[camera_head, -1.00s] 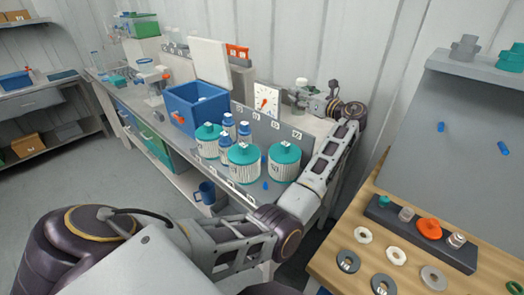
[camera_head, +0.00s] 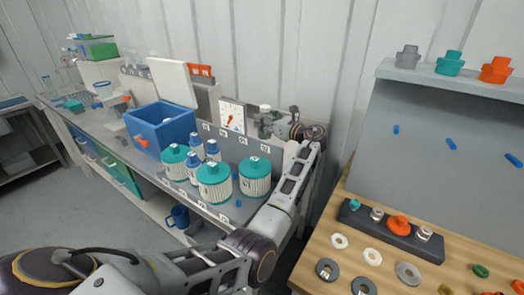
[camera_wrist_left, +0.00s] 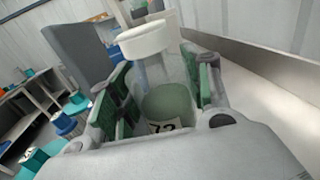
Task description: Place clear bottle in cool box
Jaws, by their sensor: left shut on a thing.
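The clear bottle (camera_wrist_left: 152,72) has a white cap and a greenish lower part with a dark number on its label. My left gripper (camera_wrist_left: 160,88) is shut on it, with a green-padded finger on each side. In the head view, my left gripper (camera_head: 272,126) is small, at the back right of the bench, right of the dial, and the bottle (camera_head: 265,109) is partly hidden there. The cool box (camera_head: 163,133) is blue, with its white lid (camera_head: 173,82) open; it stands left of the gripper. My right gripper is out of view.
Several teal-lidded jars (camera_head: 214,183) and blue-capped bottles (camera_head: 212,149) stand between the cool box and my left forearm. A white dial (camera_head: 232,115) stands behind them. A wooden table (camera_head: 375,262) with rings and a rack is at the right.

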